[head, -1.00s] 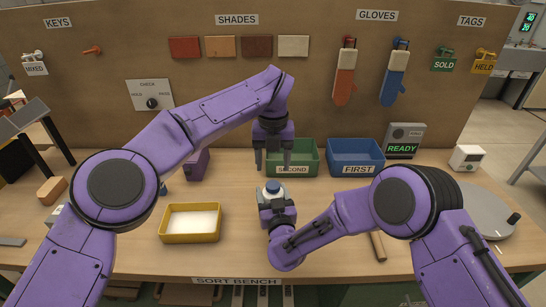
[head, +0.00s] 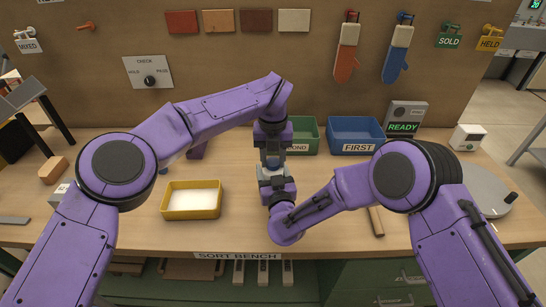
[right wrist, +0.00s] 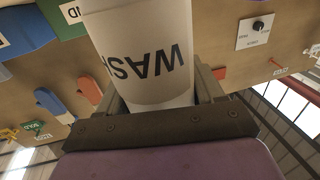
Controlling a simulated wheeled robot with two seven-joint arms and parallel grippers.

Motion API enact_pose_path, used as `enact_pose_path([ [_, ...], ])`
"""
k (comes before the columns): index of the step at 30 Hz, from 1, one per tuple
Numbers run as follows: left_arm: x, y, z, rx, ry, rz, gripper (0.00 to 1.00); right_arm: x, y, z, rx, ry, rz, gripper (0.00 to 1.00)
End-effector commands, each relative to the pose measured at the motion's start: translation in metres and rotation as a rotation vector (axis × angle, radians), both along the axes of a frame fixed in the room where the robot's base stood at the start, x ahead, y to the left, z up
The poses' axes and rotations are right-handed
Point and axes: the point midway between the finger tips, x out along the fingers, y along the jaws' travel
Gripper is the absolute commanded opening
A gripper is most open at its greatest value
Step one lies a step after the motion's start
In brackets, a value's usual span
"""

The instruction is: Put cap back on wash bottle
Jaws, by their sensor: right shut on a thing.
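The white wash bottle (right wrist: 145,50) fills the middle of the right wrist view, its "WASH" lettering upside down there. My right gripper (right wrist: 155,98) is shut around the bottle. In the head view, the right gripper (head: 277,182) holds it above the bench, close to the middle.
A yellow tray (head: 192,213) with a white bottom lies left of the grippers. Green (head: 305,136) and blue (head: 355,147) bins stand behind to the right, the green one partly hidden. A wooden stick (head: 376,222) lies right of my right forearm.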

Motion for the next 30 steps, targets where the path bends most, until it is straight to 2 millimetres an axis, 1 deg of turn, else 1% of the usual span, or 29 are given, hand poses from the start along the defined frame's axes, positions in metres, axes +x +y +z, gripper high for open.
enact_pose_path([
  [5, 0.000, 0.000, 0.000, 0.000, 0.000, -0.005, 0.04, 0.000, 0.000, 0.000, 0.000, 0.000, 0.000, 0.00],
  [6, 0.000, 0.000, 0.000, 0.000, 0.000, -0.005, 0.47, 0.000, 0.000, 0.000, 0.000, 0.000, 0.000, 0.00],
  [8, 0.000, 0.000, 0.000, 0.000, 0.000, -0.004, 0.67, 0.000, 0.000, 0.000, 0.000, 0.000, 0.000, 0.00],
  [9, 0.000, 0.000, 0.000, 0.000, 0.000, -0.004, 0.70, 0.000, 0.000, 0.000, 0.000, 0.000, 0.000, 0.00],
  [17, 0.000, 0.000, 0.001, 0.000, -0.001, -0.004, 0.70, 0.000, 0.000, 0.000, 0.000, 0.000, 0.000, 0.00],
  [20, 0.001, 0.000, 0.009, 0.000, -0.003, -0.004, 0.70, 0.000, 0.000, 0.000, 0.000, 0.000, 0.000, 0.00],
  [23, 0.001, 0.000, 0.026, -0.001, -0.004, -0.004, 0.70, 0.000, 0.000, 0.000, 0.000, 0.000, 0.000, 0.00],
  [30, 0.001, -0.001, 0.083, 0.001, -0.005, -0.003, 0.70, 0.000, 0.000, 0.000, 0.000, 0.000, 0.000, 0.00],
])
